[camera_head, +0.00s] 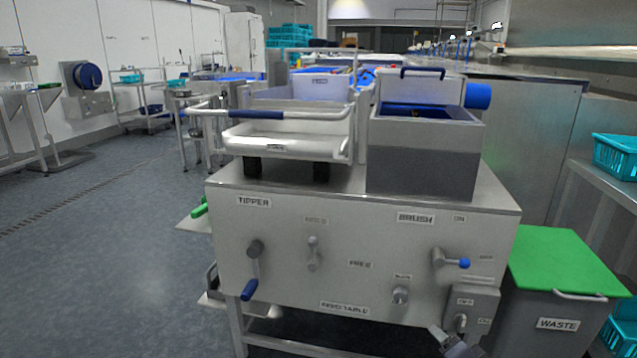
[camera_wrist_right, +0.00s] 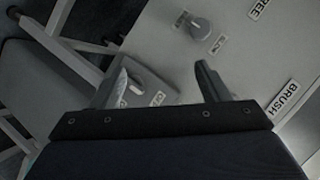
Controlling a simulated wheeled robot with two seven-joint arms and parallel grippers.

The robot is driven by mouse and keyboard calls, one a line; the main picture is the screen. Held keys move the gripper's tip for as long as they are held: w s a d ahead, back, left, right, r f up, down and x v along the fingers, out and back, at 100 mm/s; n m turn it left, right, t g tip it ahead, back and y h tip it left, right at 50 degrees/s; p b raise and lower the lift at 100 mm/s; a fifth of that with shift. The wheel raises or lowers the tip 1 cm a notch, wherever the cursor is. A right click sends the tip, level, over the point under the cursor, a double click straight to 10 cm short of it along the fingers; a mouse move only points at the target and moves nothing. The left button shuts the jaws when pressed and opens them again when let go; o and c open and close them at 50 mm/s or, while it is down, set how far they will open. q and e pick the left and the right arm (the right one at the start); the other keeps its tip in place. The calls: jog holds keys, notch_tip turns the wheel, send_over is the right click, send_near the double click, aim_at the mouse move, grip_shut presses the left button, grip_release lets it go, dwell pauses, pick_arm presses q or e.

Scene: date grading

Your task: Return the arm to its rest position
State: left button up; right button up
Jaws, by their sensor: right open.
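My right gripper (camera_head: 442,334) shows at the bottom edge of the head view, low in front of the machine's front panel (camera_head: 290,250). In the right wrist view my right gripper (camera_wrist_right: 165,82) has its two fingers apart with nothing held between them. A small switch box (camera_head: 470,304) with a knob is close beside it; the box (camera_wrist_right: 150,92) shows partly between and behind the fingers in the wrist view. I cannot tell the exact gap to the box. The rest of the right arm is out of the head view. My left gripper is not in view.
The panel carries a tipper crank (camera_head: 252,270), a blue-tipped brush lever (camera_head: 451,261) and a small knob (camera_head: 400,295). A grey waste bin (camera_head: 550,318) with a green lid (camera_head: 560,260) stands at the right. Open floor (camera_head: 95,255) lies to the left.

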jog(key=s+a+r+n+g+y, duration=0.1)
jog(key=s+a+r+n+g, duration=0.15)
jog(key=s, duration=0.65)
jog(key=s+a+r+n+g+y, duration=0.1)
jog(key=s+a+r+n+g, duration=0.2)
jog(key=s, duration=0.6)
jog(key=s+a+r+n+g+y, duration=0.1)
jog(key=s+a+r+n+g, duration=0.2)
jog(key=s, duration=0.7)
notch_tip(320, 180, up, 36)
jog(key=p, duration=3.5)
jog(key=shift+d+r+t, duration=0.15)
jog(key=shift+r+t, duration=0.1)
jog(key=shift+t, duration=0.1)
